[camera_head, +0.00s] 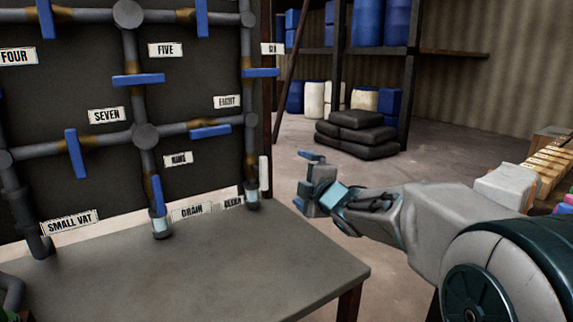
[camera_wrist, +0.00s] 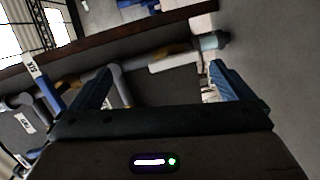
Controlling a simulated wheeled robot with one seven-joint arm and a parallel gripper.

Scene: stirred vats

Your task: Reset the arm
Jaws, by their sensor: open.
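My arm reaches in from the right of the head view, stretched toward the left. My gripper (camera_head: 308,178) is open and empty, in the air beyond the right end of the table (camera_head: 270,265) and to the right of the pipe panel (camera_head: 90,180). In the wrist view my gripper (camera_wrist: 165,85) shows its two blue fingers spread apart. Part of the pipework (camera_wrist: 130,68) shows between and beyond them, tilted in the picture. Whether the fingers touch anything is not clear from this view, but nothing is held.
The panel carries several blue valve handles (camera_head: 138,80) and labels, including SEVEN (camera_head: 106,115) and SMALL VAT (camera_head: 69,222). Black sacks (camera_head: 357,135) lie on the floor behind my gripper. A shelf post (camera_head: 409,85) stands behind them. Open floor (camera_head: 450,150) lies to the right.

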